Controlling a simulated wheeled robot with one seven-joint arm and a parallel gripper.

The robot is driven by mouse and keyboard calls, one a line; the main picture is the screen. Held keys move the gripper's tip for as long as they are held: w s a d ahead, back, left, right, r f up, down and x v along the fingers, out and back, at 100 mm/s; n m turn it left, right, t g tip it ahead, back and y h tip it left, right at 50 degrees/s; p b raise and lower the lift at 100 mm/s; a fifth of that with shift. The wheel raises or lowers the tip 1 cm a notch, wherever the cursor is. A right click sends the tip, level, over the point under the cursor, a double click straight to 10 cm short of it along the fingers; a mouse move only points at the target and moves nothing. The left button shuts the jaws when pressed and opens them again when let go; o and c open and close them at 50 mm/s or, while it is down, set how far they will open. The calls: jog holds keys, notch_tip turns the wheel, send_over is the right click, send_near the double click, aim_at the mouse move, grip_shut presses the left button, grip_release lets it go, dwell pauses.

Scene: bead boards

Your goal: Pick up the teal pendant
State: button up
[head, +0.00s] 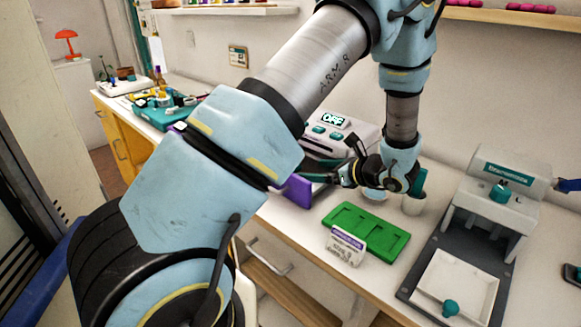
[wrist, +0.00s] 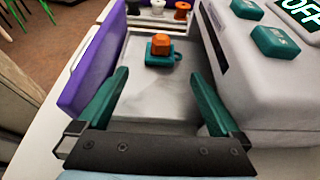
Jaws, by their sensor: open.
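In the wrist view a small teal piece with a loop at its right side, likely the teal pendant (wrist: 150,58), lies flat on a grey tray (wrist: 150,95). An orange block (wrist: 160,45) sits on top of it and hides its middle. My gripper (wrist: 158,76) is open and empty. Its two teal fingers point towards the pendant, which is beyond the fingertips and between their lines. In the head view my gripper (head: 318,178) is beside a purple panel (head: 297,191) and in front of the white machine. The pendant cannot be made out there.
The purple panel (wrist: 92,65) stands left of the tray and the white machine (wrist: 262,80), reading OFF, stands close on the right. Several spools (wrist: 157,8) stand behind. A green board (head: 366,232), a label card (head: 345,246) and a press (head: 490,205) are to the right.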

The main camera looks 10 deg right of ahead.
aim_at(295, 168)
jog(key=p+x, duration=0.1)
jog(key=x, duration=0.5)
jog(key=c, duration=1.4)
jog(key=shift+c, duration=0.2)
